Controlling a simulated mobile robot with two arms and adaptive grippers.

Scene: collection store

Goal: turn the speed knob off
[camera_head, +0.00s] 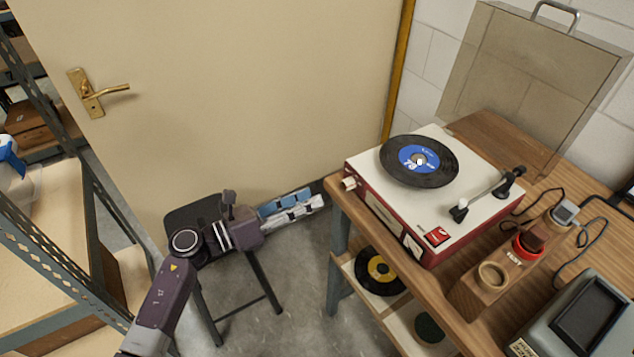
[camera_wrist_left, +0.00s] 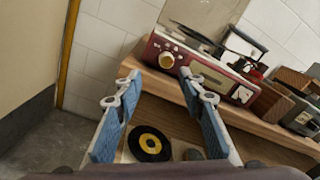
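The record player (camera_head: 385,205) is a red and cream box on the wooden bench, with a blue-labelled record on its platter. A cream knob (camera_head: 349,183), likely the speed knob, sits at the left end of its front panel. In the left wrist view the knob (camera_wrist_left: 166,60) appears ahead, beyond the fingertips. My left gripper (camera_head: 318,199) is left of the bench, short of the knob and not touching it. In its wrist view the blue-padded fingers (camera_wrist_left: 157,77) are apart with nothing between them. My right gripper is not in view.
The bench's front edge (camera_wrist_left: 265,130) and a lower shelf with a yellow-labelled record (camera_head: 380,273) lie close to my left gripper. A black stool (camera_head: 200,215) stands below my left arm. The door (camera_head: 220,90) is behind it, and a metal rack (camera_head: 60,230) is at left.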

